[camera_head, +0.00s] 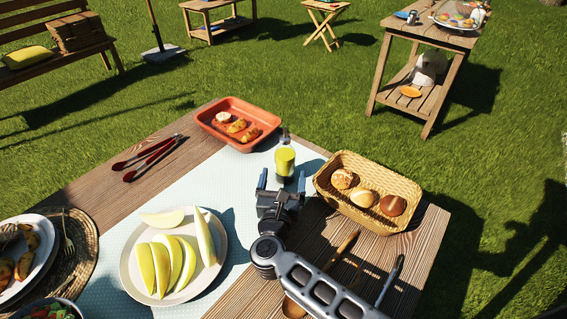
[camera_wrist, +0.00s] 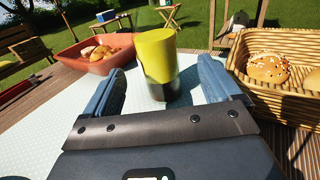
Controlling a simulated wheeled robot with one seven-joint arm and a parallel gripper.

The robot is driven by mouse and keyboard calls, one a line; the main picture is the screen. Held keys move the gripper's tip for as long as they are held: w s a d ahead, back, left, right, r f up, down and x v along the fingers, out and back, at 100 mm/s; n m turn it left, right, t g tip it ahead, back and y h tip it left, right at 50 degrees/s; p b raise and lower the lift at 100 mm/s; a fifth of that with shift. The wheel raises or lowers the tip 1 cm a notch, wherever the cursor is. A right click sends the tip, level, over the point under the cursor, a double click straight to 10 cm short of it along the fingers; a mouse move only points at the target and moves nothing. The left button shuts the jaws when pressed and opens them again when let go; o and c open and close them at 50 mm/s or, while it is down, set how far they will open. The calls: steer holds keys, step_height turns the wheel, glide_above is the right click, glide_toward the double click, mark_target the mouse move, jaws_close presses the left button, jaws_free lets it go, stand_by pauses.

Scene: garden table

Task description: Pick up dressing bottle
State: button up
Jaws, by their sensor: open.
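The dressing bottle (camera_head: 285,158) is a small clear bottle with yellow-green dressing and a dark cap or neck. It stands upright on the pale table runner, between the terracotta dish and the bread basket. In the wrist view the yellow bottle (camera_wrist: 157,62) stands just ahead, in line with the gap between my fingers, its lower part dark. My gripper (camera_head: 281,181) is open and low over the runner, its fingers pointing at the bottle. In the wrist view my gripper (camera_wrist: 158,85) has a blue-grey finger on either side of the bottle's base.
A terracotta dish (camera_head: 207,116) with bread pieces lies behind on the left. A wicker basket (camera_head: 341,208) with rolls is close on the right. A plate (camera_head: 136,288) of melon slices is front left. Red-handled tongs (camera_head: 150,158) lie on the wood. Grass lies beyond the table edge.

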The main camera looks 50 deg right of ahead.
mark_target(285, 158)
steer(key=x, duration=0.2)
steer(key=shift+w+d, duration=0.2)
steer(key=p+x, duration=0.1)
steer(key=x, duration=0.1)
steer(key=r+p+x, duration=0.1)
steer(key=x, duration=0.1)
steer(key=shift+w, duration=0.15)
steer(key=shift+w+d+f, duration=0.1)
steer(key=shift+w+d, duration=0.2)
steer(key=shift+d, duration=0.25)
steer(key=shift+c, duration=0.3)
steer(key=c, duration=1.2)
